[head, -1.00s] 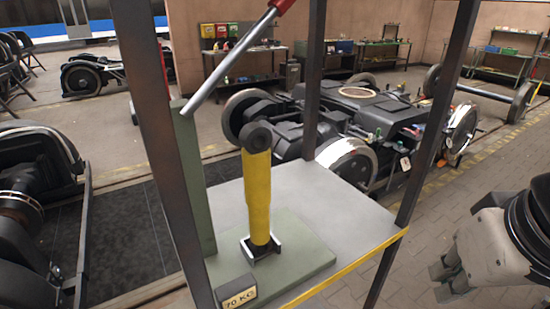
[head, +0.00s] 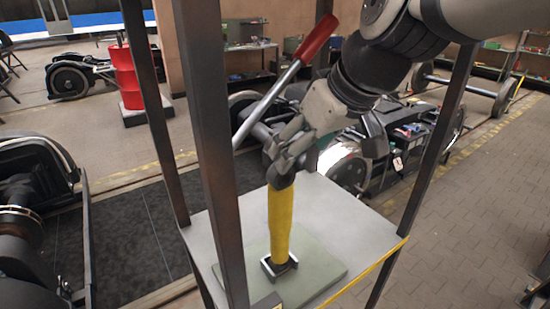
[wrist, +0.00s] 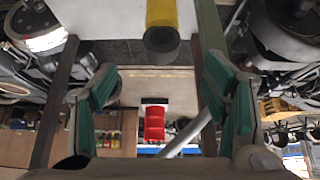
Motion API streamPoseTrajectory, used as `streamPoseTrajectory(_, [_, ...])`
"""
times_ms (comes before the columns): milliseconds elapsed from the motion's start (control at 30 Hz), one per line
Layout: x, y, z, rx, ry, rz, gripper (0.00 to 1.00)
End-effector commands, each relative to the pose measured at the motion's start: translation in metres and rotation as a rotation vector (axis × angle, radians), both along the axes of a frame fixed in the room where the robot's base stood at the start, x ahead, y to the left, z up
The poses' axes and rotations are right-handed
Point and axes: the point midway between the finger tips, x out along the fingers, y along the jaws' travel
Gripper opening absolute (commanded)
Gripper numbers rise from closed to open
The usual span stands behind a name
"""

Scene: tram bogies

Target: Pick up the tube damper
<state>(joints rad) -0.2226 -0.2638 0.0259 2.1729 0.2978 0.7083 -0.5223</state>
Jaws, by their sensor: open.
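The tube damper (head: 280,222) is a yellow cylinder with a dark round eye on top. It stands upright in a small dark bracket (head: 279,266) on the green base plate (head: 322,280) of the stand. My gripper (head: 325,150) is open, at the height of the damper's top, with one finger overlapping the dark eye in the head view. The wrist view shows both green-padded fingers (wrist: 160,75) spread apart and empty. There the damper's end (wrist: 161,38) lies at the top edge, horizontally between the fingers but beyond their tips. I cannot tell whether a finger touches it.
Dark steel posts (head: 208,150) frame the stand's grey top. A grey lever with a red handle (head: 317,38) slants behind the damper, near my gripper. A red barrel (head: 140,80) and bogies stand farther back. Brick floor (head: 470,240) is open at the right.

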Motion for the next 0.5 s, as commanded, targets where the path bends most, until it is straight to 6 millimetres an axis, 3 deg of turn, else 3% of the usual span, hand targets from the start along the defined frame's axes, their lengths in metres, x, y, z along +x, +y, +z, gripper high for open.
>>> streamPoseTrajectory(200, [0.018, 0.012, -0.039, -0.003, 0.008, 0.0, 0.68])
streamPoseTrajectory(500, [0.031, 0.021, -0.062, -0.001, 0.004, -0.002, 0.68])
